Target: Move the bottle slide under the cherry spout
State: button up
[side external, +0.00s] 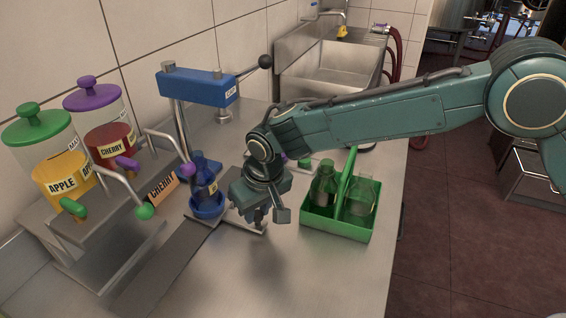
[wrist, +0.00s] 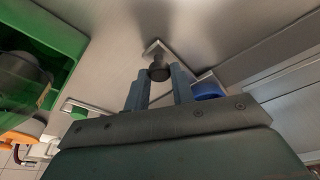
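The bottle slide is a blue cup (side external: 207,208) on a flat metal track, holding an upright dark blue bottle (side external: 204,178). The cup's edge also shows in the wrist view (wrist: 207,91). The cherry spout (side external: 166,142) has a purple end and stands behind and left of the cup. My gripper (side external: 260,214) points down at the right end of the slide. In the wrist view its two fingers (wrist: 158,88) stand apart, one on each side of a dark round knob (wrist: 158,68). I see no clear grip on the knob; its base is partly hidden.
A green caddy (side external: 336,228) with bottles stands close right of my gripper. A blue capping press (side external: 196,88) rises behind the slide. The apple dispenser (side external: 58,178), cherry dispenser (side external: 112,142) and an orange CHERRY sign (side external: 162,187) stand left. The front counter (side external: 260,290) is clear.

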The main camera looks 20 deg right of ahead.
jog(key=shift+s+a, duration=0.1)
jog(key=shift+s+a+r, duration=0.1)
jog(key=shift+s+a, duration=1.95)
jog(key=shift+a, duration=0.05)
jog(key=shift+s+a, duration=0.1)
jog(key=shift+s+a, duration=1.1)
jog(key=o, duration=0.9)
jog(key=v, duration=1.3)
jog(key=shift+s+r, duration=0.1)
jog(key=shift+r, duration=0.25)
